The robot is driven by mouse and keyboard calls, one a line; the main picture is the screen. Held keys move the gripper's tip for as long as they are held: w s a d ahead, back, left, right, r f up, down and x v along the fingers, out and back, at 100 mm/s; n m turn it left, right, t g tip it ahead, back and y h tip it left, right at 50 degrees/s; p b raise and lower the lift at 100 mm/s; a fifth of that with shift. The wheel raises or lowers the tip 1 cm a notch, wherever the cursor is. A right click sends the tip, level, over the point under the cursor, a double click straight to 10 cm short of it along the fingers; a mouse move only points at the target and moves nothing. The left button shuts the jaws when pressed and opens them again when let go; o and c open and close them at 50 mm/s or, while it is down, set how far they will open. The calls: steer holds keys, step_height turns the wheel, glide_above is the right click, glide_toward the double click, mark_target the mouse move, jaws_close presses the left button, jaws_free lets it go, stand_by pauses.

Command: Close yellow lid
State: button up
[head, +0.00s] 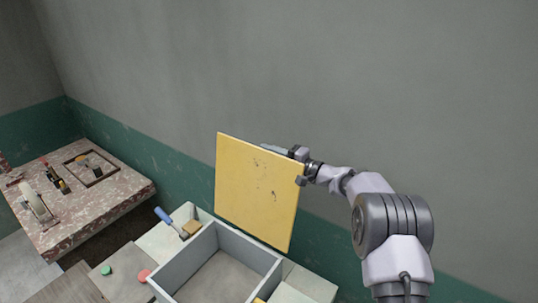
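The yellow lid (255,190) stands nearly upright at the back edge of a grey open box (188,263). Its yellow face with dark scuffs is toward me. The box is open at the top and its grey floor shows. My gripper (297,166) is at the upper right edge of the lid, with one dark finger part seen behind the top edge and another at the right edge. The lid hides part of the gripper, so I cannot tell whether the fingers are shut on it.
A pale worktop (312,284) surrounds the box. A blue-handled brush (171,222) lies at its left, with a green disc (106,270) and a pink disc (144,275) nearer me. A speckled table (110,192) with tools stands at the left. A grey-green wall rises behind the lid.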

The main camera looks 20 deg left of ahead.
jaws_close()
steer(key=shift+f, duration=0.2)
stand_by(1.0)
